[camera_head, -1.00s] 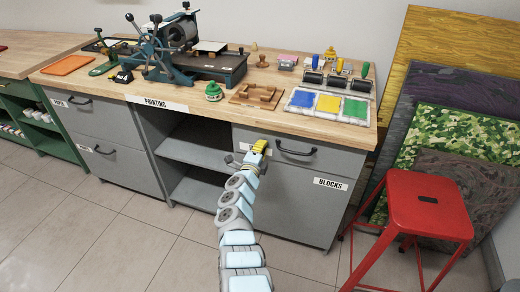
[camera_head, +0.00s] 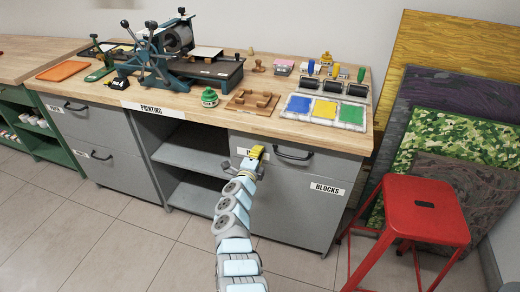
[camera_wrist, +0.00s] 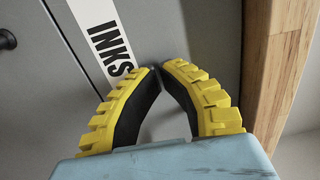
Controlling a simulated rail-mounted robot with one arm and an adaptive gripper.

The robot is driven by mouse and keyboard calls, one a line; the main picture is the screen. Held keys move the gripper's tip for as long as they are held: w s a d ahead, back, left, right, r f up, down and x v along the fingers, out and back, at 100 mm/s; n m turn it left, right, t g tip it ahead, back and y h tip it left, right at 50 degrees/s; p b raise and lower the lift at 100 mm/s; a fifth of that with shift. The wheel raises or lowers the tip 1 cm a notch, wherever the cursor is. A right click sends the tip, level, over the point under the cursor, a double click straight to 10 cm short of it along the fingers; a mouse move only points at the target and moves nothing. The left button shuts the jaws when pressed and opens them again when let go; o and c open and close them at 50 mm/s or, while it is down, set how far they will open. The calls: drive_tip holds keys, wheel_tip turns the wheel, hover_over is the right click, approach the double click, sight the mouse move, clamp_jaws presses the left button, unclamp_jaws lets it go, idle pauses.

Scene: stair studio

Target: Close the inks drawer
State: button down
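The inks drawer (camera_head: 325,168) is the upper right drawer of the grey cabinet, with a black handle (camera_head: 293,154). Its front looks flush or nearly flush with the cabinet; a small gap cannot be told. Its white INKS label (camera_wrist: 106,38) shows in the wrist view and is partly hidden by my gripper in the head view. My gripper (camera_head: 254,155) has yellow-backed fingers and is at the left part of the drawer front. In the wrist view my gripper (camera_wrist: 160,68) has its fingertips together, nothing between them, close to the front; contact cannot be told.
The wooden countertop (camera_head: 215,118) overhangs above, carrying a printing press (camera_head: 175,55) and ink pads (camera_head: 325,108). Open shelves (camera_head: 190,155) are left of the drawer. The blocks drawer (camera_head: 290,215) is below. A red stool (camera_head: 425,205) stands at the right.

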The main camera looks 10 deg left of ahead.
drive_tip(key=s+a+p, duration=0.1)
drive_tip(key=s+p, duration=0.5)
drive_tip(key=s, duration=0.7)
drive_tip(key=shift+a+p, duration=0.3)
idle(0.3)
